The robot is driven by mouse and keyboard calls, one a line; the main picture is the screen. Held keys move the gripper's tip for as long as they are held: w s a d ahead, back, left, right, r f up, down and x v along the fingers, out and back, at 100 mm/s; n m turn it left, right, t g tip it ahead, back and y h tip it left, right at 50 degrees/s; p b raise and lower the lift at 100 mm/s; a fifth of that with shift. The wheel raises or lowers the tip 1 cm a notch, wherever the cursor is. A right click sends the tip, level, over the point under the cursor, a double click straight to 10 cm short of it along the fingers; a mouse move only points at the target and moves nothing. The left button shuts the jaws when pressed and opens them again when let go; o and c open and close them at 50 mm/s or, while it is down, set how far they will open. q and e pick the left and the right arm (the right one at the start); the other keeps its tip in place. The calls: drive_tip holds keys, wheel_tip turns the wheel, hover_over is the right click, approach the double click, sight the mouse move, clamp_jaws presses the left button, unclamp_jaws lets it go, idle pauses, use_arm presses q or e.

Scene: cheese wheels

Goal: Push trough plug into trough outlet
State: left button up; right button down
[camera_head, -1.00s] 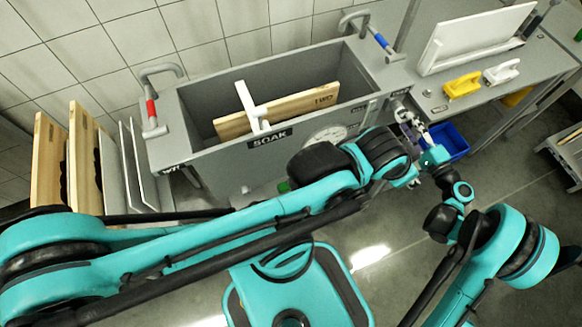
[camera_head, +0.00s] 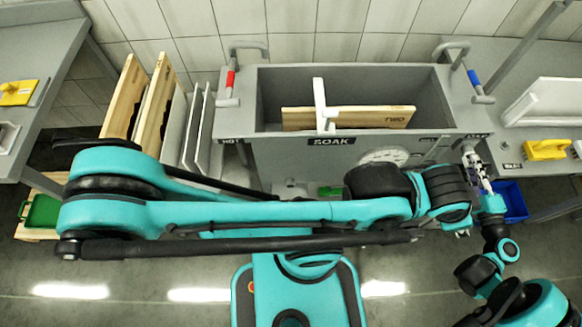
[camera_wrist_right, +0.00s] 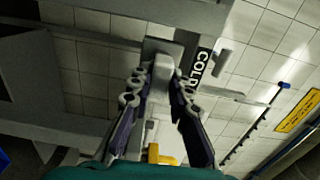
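The grey trough (camera_head: 300,155), marked SOAK, stands at the centre in the head view. A white post with a short crossbar (camera_head: 320,100) stands inside; I cannot tell whether it is the plug. A pale fitting (camera_head: 290,188) sits low at the trough's front; it may be the outlet. My right gripper (camera_head: 474,165) is by the trough's right front corner. In the right wrist view it (camera_wrist_right: 164,85) looks open, fingers apart on either side of a grey part (camera_wrist_right: 162,52) near the COLD label. My left gripper (camera_head: 463,233) is mostly hidden behind its arm.
A wooden board (camera_head: 350,118) lies in the trough. Boards and grey panels (camera_head: 150,105) stand at its left. A green object (camera_head: 328,191) is low at the front.

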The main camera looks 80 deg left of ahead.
drive_tip(key=shift+d, duration=0.2)
drive_tip(key=shift+s+d, duration=0.15)
drive_tip(key=shift+d, duration=2.15)
drive_tip(key=shift+d, duration=0.1)
drive_tip(key=shift+s+d, duration=0.15)
drive_tip(key=shift+d, duration=1.2)
